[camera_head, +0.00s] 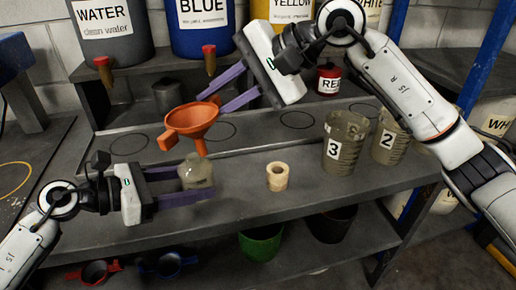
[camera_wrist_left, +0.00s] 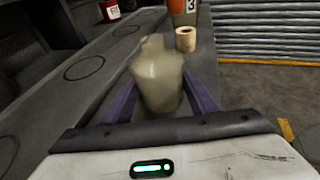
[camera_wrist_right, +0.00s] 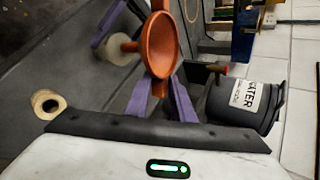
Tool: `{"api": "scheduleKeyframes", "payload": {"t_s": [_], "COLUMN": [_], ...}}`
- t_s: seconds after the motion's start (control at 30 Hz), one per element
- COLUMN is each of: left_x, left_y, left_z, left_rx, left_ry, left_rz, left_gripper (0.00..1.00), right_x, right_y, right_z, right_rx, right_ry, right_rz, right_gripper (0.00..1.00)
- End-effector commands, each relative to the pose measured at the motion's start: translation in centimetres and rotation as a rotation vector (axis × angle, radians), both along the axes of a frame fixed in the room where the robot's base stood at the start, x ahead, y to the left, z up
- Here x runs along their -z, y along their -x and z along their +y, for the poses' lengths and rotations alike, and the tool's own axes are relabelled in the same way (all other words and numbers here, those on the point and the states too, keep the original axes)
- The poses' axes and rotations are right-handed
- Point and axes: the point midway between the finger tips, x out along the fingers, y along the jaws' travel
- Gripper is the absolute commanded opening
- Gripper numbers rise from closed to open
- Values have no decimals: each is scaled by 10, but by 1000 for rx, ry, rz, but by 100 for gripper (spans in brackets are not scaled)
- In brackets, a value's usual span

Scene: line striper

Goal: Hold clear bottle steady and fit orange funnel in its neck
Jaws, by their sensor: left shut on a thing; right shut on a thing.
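The clear bottle (camera_head: 196,172) stands upright on the bench, a cloudy see-through vessel with a narrow neck. My left gripper (camera_head: 188,186) is shut around its body from the left; the left wrist view shows the bottle (camera_wrist_left: 158,78) between the purple fingers. The orange funnel (camera_head: 190,122) is above the bottle, its spout pointing down close over the neck. My right gripper (camera_head: 214,98) is shut on the funnel at its rim or tab, from the upper right. In the right wrist view the funnel (camera_wrist_right: 162,45) hides part of the contact. I cannot tell whether the spout is inside the neck.
A tape roll (camera_head: 277,176) stands right of the bottle. Measuring cups marked 3 (camera_head: 344,140) and 2 (camera_head: 388,140) stand further right. Labelled water (camera_head: 108,35) and blue (camera_head: 199,28) containers with taps are behind. A red pot (camera_head: 328,78) is at the back. Bench between bottle and cups is mostly clear.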

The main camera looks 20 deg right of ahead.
Motion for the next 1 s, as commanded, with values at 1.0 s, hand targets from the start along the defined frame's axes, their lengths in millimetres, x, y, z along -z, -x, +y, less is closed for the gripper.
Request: {"api": "scheduleKeyframes", "payload": {"t_s": [1.0], "left_x": [1], "left_y": [0], "left_z": [0], "left_rx": [1], "left_ry": [-1], "left_rz": [1], "left_gripper": [41], "right_x": [11], "right_y": [-21], "right_z": [10], "right_rx": [59], "right_ry": [-109], "right_rz": [-29], "right_gripper": [0]}}
